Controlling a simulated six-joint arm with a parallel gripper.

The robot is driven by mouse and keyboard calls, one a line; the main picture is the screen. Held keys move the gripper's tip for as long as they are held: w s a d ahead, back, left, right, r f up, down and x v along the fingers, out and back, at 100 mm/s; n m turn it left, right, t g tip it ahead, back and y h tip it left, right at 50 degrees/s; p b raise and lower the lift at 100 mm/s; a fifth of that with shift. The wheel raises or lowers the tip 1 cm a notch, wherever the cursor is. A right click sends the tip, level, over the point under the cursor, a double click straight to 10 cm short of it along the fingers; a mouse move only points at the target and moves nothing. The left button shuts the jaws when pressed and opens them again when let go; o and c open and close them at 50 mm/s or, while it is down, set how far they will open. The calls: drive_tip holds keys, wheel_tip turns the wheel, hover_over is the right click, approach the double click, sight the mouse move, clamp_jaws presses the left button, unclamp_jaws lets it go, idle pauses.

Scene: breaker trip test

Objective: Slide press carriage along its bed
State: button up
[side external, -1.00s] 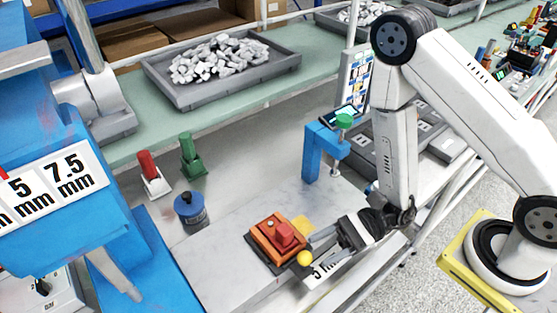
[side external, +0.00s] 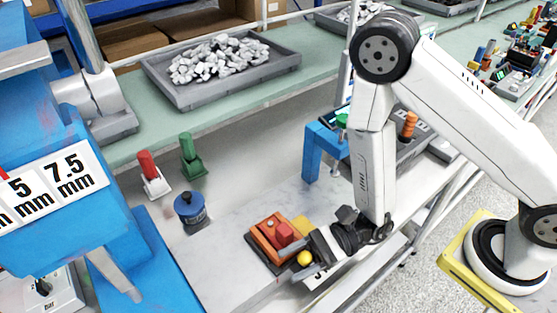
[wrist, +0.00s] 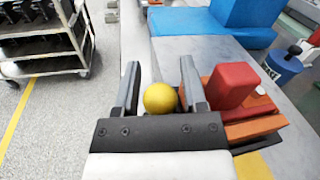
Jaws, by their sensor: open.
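The press carriage appears to be the red block (side external: 283,234) on an orange bed (side external: 262,243), on the pale bench. A yellow ball knob (side external: 305,258) is at the near right side of it. My gripper (side external: 303,260) is low over the bench beside the orange bed. Contact with either finger is unclear. The red block (wrist: 233,86) stands just right of the right finger. How the ball joins the carriage is hidden.
A blue cylinder (side external: 190,208), a red-handled piece (side external: 150,170) and a green one (side external: 190,152) stand behind left. A blue bracket (side external: 314,150) is behind the gripper. A large blue machine (side external: 50,190) fills the left. The bench's front edge is close to the gripper.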

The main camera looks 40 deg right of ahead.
clamp_jaws()
idle(1.5)
